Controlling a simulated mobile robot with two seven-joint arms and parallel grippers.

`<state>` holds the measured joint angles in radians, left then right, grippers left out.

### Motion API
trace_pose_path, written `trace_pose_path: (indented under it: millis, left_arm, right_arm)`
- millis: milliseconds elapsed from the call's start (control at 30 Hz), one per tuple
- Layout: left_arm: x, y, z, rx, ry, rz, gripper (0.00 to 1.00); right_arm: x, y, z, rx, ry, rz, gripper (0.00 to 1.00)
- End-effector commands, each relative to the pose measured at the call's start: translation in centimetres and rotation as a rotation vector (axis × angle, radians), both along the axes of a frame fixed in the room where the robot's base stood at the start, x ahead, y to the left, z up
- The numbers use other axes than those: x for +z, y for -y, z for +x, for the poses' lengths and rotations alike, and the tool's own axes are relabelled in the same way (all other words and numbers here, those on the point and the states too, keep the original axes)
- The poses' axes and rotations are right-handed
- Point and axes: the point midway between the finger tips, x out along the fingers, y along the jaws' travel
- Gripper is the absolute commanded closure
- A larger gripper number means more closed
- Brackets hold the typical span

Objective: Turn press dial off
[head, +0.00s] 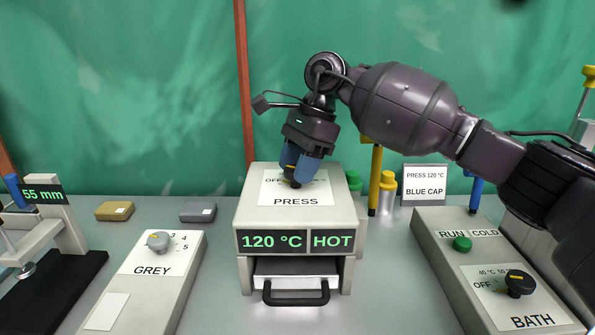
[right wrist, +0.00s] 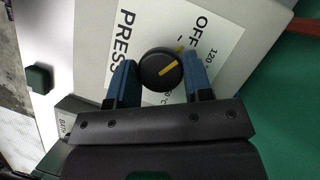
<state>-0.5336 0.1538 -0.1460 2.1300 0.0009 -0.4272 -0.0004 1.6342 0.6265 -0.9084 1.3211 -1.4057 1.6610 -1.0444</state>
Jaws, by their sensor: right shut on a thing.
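The press (head: 345,215) is a pale box in the middle of the head view. Its front display (head: 296,241) reads 120 °C and HOT in green. The press dial (right wrist: 160,69) is a round black knob with a yellow pointer line, on a white label marked OFF, 120 °C and PRESS. In the right wrist view the pointer slants toward the upper right; I cannot tell exactly which setting it marks. My right gripper (head: 298,172) comes down from above, its blue fingers shut on the dial from both sides. In the head view the fingers mostly hide the dial. My left gripper is out of view.
The GREY box with its dial (head: 158,241) stands left, the BATH box with a black dial (head: 519,283) right. A black handle (head: 297,297) juts from the press front. Green- and yellow-capped bottles (head: 387,190) stand just right of the press, under my right arm.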

Motion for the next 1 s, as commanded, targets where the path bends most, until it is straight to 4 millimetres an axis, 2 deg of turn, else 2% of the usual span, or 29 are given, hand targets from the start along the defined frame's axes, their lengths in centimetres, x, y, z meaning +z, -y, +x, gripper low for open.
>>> trace_pose_path:
  millis: [33, 433, 1000]
  left_arm:
    - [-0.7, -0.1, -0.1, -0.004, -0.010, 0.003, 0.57]
    - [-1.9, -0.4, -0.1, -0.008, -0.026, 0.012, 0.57]
    - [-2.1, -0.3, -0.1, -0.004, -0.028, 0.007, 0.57]
  right_arm:
    - [-0.7, 0.0, 0.2, 0.036, -0.006, 0.001, 0.78]
    - [-0.2, 0.0, 0.2, 0.239, -0.001, 0.001, 0.78]
    - [0.1, 0.0, 0.1, 0.279, 0.002, 0.000, 0.78]
